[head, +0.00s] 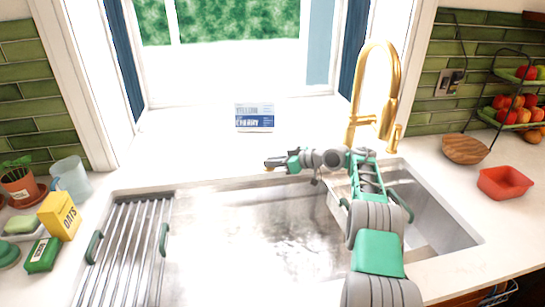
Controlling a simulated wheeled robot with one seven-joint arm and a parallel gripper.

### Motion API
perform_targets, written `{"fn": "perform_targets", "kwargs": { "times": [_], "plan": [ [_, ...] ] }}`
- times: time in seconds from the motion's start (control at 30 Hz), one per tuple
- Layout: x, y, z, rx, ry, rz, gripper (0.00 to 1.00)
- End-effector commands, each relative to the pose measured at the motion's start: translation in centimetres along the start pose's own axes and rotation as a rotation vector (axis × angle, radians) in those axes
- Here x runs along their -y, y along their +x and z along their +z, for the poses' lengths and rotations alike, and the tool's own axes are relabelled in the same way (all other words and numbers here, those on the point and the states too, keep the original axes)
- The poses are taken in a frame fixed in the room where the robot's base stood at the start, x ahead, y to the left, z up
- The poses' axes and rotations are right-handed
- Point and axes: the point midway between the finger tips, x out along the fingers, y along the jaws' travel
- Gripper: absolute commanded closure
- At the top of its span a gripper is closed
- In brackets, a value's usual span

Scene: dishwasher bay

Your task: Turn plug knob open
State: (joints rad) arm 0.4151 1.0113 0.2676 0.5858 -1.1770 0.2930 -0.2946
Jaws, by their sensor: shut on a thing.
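My arm reaches over the sink to its back rim, and my gripper (275,163) is shut there, pointing left. A small gold plug knob (268,169) shows at the gripper's tips, on the back edge of the sink (250,178). The gripper hides most of the knob, so its turned angle cannot be seen. The sink's bottom looks wet or shiny; the drain plug cannot be made out.
A gold faucet (394,80) stands behind the sink, right of my gripper. A drying rack (125,245) covers the sink's left part. A white and blue box (254,117) stands on the sill. A red bowl (504,183) is on the right counter.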

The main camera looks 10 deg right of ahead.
Motion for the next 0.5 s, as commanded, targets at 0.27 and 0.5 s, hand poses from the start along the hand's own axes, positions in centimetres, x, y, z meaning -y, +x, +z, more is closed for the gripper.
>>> {"fn": "perform_targets", "kwargs": {
  "times": [0.27,0.5],
  "plan": [
    [-0.09,0.00,-0.06,0.001,-0.016,-0.042,1.00],
    [-0.10,0.06,0.01,0.000,-0.022,-0.057,1.00]
  ]
}}
